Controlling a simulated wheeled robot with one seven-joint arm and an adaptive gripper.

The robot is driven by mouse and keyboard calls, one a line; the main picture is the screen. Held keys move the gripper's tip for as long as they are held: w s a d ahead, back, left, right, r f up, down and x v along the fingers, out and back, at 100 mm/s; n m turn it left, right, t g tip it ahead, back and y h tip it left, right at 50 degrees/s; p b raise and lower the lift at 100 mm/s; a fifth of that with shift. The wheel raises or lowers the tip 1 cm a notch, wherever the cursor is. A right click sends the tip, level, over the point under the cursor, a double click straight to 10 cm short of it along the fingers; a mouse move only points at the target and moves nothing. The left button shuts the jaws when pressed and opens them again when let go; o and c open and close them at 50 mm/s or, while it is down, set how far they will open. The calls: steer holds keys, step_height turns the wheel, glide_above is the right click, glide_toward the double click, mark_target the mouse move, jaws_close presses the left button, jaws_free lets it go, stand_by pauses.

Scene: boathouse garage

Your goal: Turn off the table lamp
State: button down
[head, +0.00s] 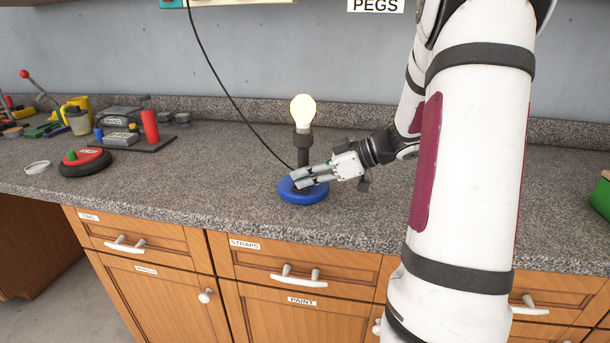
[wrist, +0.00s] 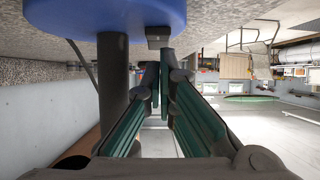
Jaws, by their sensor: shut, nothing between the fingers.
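The table lamp has a round blue base (head: 303,198), a black stem (head: 303,156) and a bare bulb (head: 303,111), which glows pale yellow. It stands upright on the counter. My gripper (head: 296,178) is shut and empty, low over the base and in front of the stem, reaching in from the right. In the wrist view the blue base (wrist: 115,15) is at the top and the stem (wrist: 113,80) is left of my fingers. A small dark block (wrist: 158,36) on the base lies just beyond my fingertips (wrist: 163,68). I cannot tell whether they touch it.
The speckled counter (head: 220,180) is clear around the lamp. A black cord (head: 235,105) runs from the lamp to the wall. A red-and-black round object (head: 84,163) and several tools stand left. A green container (head: 602,195) is at the right edge. Wooden drawers (head: 300,268) are below.

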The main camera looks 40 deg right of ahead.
steer(key=shift+w+a+f+g+h+b, duration=0.2)
steer(key=shift+w+f+g+h+b, duration=0.1)
steer(key=shift+b, duration=0.25)
steer(key=shift+w+a+f+g+h+b, duration=0.1)
steer(key=shift+w+a+g+h+b, duration=0.1)
steer(key=shift+g+h+b, duration=0.45)
steer(key=shift+f+b, duration=0.15)
steer(key=shift+b, duration=0.65)
steer(key=shift+a, duration=0.1)
